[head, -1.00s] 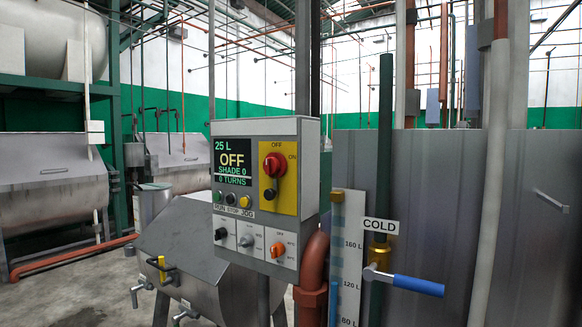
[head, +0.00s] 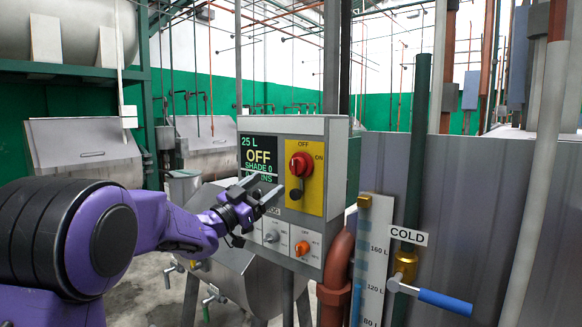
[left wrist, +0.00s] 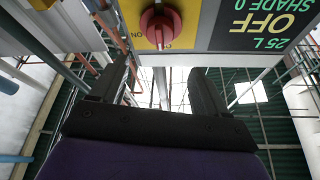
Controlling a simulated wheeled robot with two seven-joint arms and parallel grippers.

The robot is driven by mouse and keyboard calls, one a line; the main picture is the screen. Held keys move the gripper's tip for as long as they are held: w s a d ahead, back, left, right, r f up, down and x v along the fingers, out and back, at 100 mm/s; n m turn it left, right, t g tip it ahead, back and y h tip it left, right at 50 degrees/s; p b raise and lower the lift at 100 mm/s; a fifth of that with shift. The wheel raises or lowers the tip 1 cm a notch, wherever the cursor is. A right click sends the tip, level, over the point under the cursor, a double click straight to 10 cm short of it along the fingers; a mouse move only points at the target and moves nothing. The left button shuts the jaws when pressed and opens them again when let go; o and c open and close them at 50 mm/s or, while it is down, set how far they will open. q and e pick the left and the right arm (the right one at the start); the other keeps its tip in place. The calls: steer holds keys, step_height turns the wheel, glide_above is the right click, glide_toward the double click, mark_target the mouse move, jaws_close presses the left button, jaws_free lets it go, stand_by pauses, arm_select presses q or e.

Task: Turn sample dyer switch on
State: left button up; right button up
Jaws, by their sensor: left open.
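The control box (head: 343,165) has a red rotary switch (head: 301,163) with a dark handle on a yellow plate (head: 313,203) marked OFF and ON. The handle points down. The switch also shows in the left wrist view (left wrist: 160,26), upside down. The display (head: 257,152) reads 25 L, OFF, SHADE 0; its bottom line is partly hidden by my gripper. My left gripper (head: 263,188) is open and empty in front of the panel, left of the switch in the head view. In the left wrist view its spread fingers (left wrist: 158,78) stand apart from the switch. My right gripper is not seen.
Below the switch are small knobs, including an orange one (head: 302,248). A red-brown pipe (head: 338,265), a level gauge (head: 372,260) and a COLD valve with a blue handle (head: 444,300) stand to the right. Steel drums (head: 85,150) stand behind on the left.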

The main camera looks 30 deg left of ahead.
mark_target(292, 169)
arm_select(q)
steer(key=p+x, duration=0.5)
steer(key=x, duration=0.5)
steer(key=shift+w+f, duration=0.1)
steer(key=shift+w, duration=0.35)
steer(key=shift+f, duration=0.1)
steer(key=shift+d, duration=0.1)
steer(key=c, duration=1)
